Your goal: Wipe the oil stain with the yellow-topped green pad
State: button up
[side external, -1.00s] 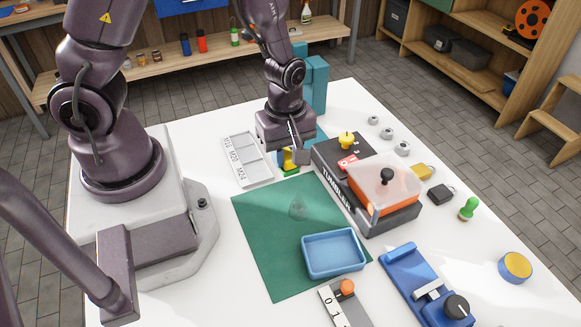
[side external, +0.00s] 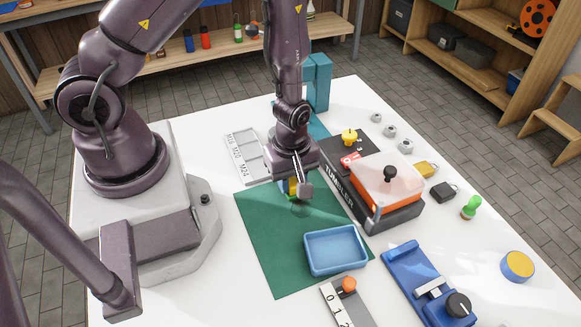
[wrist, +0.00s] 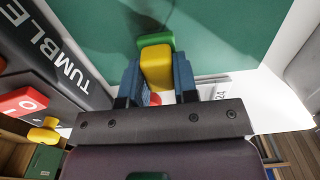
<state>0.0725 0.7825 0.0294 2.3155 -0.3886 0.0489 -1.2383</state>
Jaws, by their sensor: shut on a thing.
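My gripper (side external: 296,190) is shut on the yellow-topped green pad (side external: 291,188), over the far part of the green mat (side external: 270,240). In the wrist view the pad's yellow block (wrist: 156,66) sits between the two blue fingers of my gripper (wrist: 157,84), with its green edge showing beyond. The oil stain (side external: 300,209) is a faint dark patch on the mat, just in front of the pad and partly hidden by my gripper. I cannot tell whether the pad touches the mat.
A blue tray (side external: 336,250) stands on the mat's near right part. The black and orange tumbler machine (side external: 385,187) stands close to my gripper's right. A grey labelled tray (side external: 243,158) lies behind left. The mat's left part is clear.

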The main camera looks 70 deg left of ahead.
aim_at(306, 217)
jog(key=d, duration=0.7)
jog(key=shift+d, duration=0.15)
jog(key=shift+a, duration=3.9)
jog(key=shift+d+r, duration=0.1)
jog(key=shift+r, duration=3.95)
jog(key=shift+s+f, duration=0.2)
